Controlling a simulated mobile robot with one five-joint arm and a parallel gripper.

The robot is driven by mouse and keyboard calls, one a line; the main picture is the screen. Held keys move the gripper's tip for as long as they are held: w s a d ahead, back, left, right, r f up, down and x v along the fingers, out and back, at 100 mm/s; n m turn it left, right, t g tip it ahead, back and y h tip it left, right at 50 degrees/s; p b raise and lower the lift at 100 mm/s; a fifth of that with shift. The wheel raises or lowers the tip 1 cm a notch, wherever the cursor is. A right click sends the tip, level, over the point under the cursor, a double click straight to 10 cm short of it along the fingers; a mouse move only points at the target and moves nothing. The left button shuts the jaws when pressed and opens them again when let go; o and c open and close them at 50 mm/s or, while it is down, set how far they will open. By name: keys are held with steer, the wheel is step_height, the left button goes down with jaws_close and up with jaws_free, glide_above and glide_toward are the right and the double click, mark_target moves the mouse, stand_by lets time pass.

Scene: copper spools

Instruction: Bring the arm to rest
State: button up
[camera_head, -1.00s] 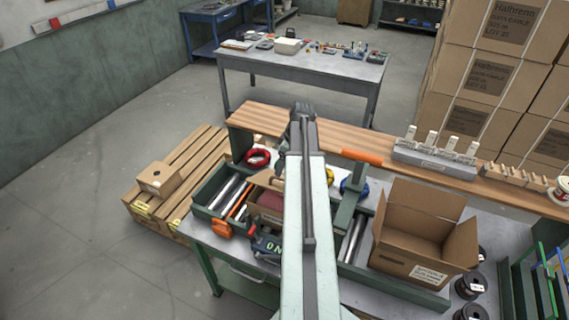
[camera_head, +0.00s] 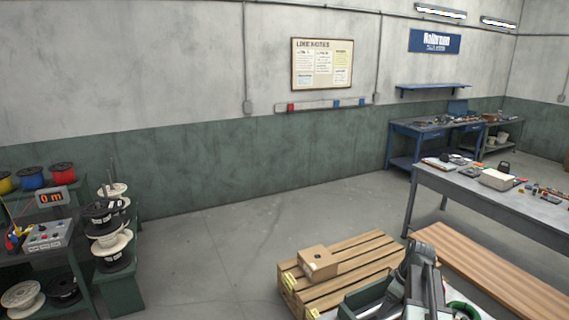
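My gripper (camera_head: 422,252) shows at the bottom right of the head view, at the end of my raised arm. It is seen from behind and above, and its fingers are too hidden to tell whether they are open or shut. It appears in front of the left end of a wooden shelf board (camera_head: 500,272) and right of a pallet. I see nothing hanging from it. The rest of the arm is cut off by the lower edge.
A wooden pallet (camera_head: 372,255) carries a small cardboard box (camera_head: 318,262). A grey table (camera_head: 480,195) with small items stands behind at right. Spools of wire (camera_head: 107,225) stand on a rack at left. The floor between (camera_head: 215,250) is clear.

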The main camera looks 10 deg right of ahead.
steer(key=a+f+n+g+b, duration=0.1)
steer(key=a+f+b, duration=0.35)
steer(key=a, duration=0.75)
steer(key=a+f+b, duration=0.3)
steer(key=a+f, duration=0.3)
steer(key=a, duration=0.7)
steer(key=s+a+f+m+g+h+b, duration=0.1)
steer(key=s+a+m, duration=0.3)
steer(key=s+m, duration=0.2)
steer(key=shift+m, duration=1.1)
